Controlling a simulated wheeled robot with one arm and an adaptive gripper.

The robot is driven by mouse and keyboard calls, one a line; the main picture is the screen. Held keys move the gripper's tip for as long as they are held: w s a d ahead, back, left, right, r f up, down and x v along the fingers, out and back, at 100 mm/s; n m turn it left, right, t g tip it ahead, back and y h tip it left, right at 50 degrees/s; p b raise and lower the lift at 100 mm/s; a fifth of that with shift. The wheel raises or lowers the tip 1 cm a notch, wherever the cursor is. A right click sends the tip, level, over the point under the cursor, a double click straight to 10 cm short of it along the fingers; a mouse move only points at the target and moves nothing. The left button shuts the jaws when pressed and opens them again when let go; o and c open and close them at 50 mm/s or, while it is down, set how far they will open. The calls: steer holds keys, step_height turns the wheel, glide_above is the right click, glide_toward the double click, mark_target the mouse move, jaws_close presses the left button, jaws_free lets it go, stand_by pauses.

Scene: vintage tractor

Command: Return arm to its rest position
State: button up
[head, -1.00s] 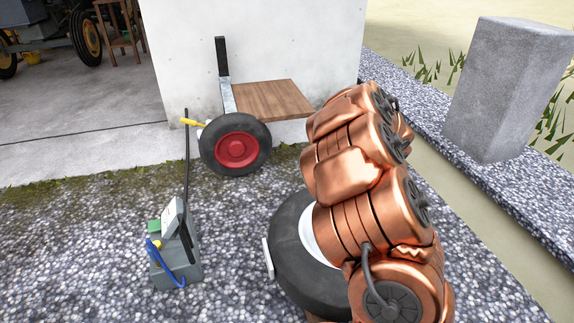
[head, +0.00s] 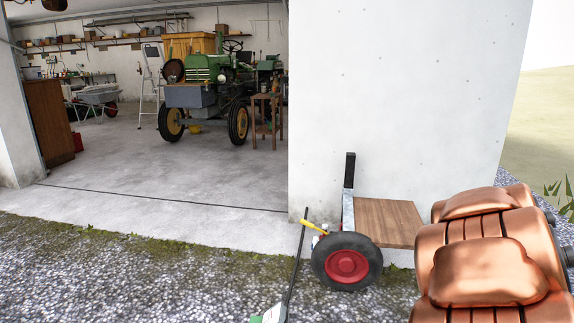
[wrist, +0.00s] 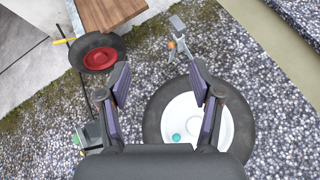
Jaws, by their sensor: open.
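My copper-coloured arm (head: 485,262) fills the lower right of the head view, folded links showing and its end out of the picture. My gripper (wrist: 160,98) shows in the wrist view with its two dark fingers spread apart and nothing between them. It points down over the gravel, above a loose wheel (wrist: 243,140) with a white rim that lies flat. A small teal round thing shows on the rim.
A cart with a wooden deck (head: 388,222) and a red wheel (head: 347,267) stands by the white wall (head: 400,90). A grey pump-like device (wrist: 92,135) stands on the gravel. A green tractor (head: 212,80) is inside the open garage, whose floor is largely clear.

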steer(key=s+a+r+m+g+h+p, duration=0.1)
steer(key=s+a+r+m+g+p, duration=0.1)
steer(key=s+r+m+p, duration=0.45)
steer(key=s+a+r+m+g+h+p, duration=0.1)
steer(key=s+a+r+m+p, duration=0.1)
steer(key=s+r+m+p, duration=0.45)
steer(key=s+a+r+m+g+y+p, duration=0.3)
steer(key=s+a+m+p, duration=0.5)
steer(key=a, duration=0.3)
steer(key=shift+a+r+m+g, duration=0.35)
steer(key=shift+r+m+g, duration=0.2)
steer(key=shift+r, duration=0.35)
steer(key=s+a+r+m+g+y+p, duration=0.1)
steer(key=s+a+y+p, duration=0.1)
steer(key=s+a, duration=0.2)
steer(key=s+a+r+m+g+y+p, duration=0.1)
steer(key=s+a+m+y+p, duration=0.1)
steer(key=s+a, duration=0.3)
steer(key=s+a+r+m+g+y+p, duration=0.1)
steer(key=s+a+g+p, duration=0.1)
steer(key=s+a, duration=0.3)
steer(key=shift+s+a+r+m+y+p, duration=0.15)
steer(key=shift+a+p, duration=0.15)
steer(key=shift+a, duration=0.25)
steer(key=shift+a+y+p, duration=0.1)
steer(key=shift+a+p, duration=0.15)
steer(key=shift+a, duration=0.3)
steer(key=shift+s+a+r+m+y+p, duration=0.15)
steer(key=shift+a+p, duration=0.15)
steer(key=shift+a, duration=0.25)
